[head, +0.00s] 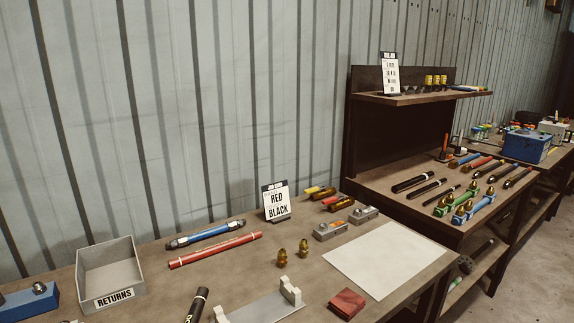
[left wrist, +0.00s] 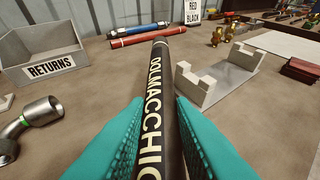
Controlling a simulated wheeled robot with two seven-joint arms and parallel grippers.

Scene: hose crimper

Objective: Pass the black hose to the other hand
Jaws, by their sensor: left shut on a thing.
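The black hose (left wrist: 160,85) has pale lettering along it and runs away from the camera between the teal fingers of my left gripper (left wrist: 158,112). The gripper is shut on it, with a finger on each side. The hose's far end shows clear, and its near part runs out of the bottom of the left wrist view. In the head view only a short end of the black hose (head: 197,305) shows at the bottom edge. My left gripper is outside the head view. My right gripper shows in neither view.
A grey RETURNS bin (head: 110,275) stands at left. A grey notched cradle (head: 262,306) is right of the hose. Red hose (head: 215,250) and blue hose (head: 205,234) lie behind. A RED BLACK sign (head: 277,203), brass fittings (head: 292,254) and a white sheet (head: 388,257) are farther right.

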